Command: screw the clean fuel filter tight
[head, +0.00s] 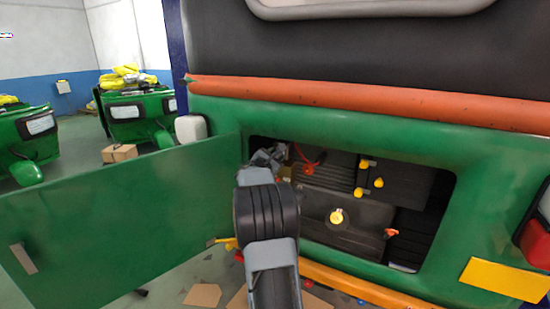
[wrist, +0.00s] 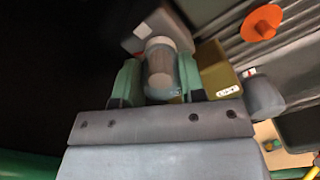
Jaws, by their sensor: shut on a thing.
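The fuel filter (wrist: 160,68) is a pale, partly see-through cylinder in the middle of the wrist view. My gripper (wrist: 160,80) is shut on it, with one green finger on each side. The filter's far end meets a grey block (wrist: 150,28); whether the thread is seated cannot be told. In the head view my gripper (head: 268,157) reaches into the upper left of the open engine bay, and my arm hides the filter there.
A green door (head: 120,215) stands open left of the bay. An olive box (wrist: 218,70) sits close to the right finger. An orange cap (wrist: 262,22) is at the wrist view's upper right. The bay's green rim (head: 350,135) surrounds my arm. Cardboard (head: 203,295) lies on the floor.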

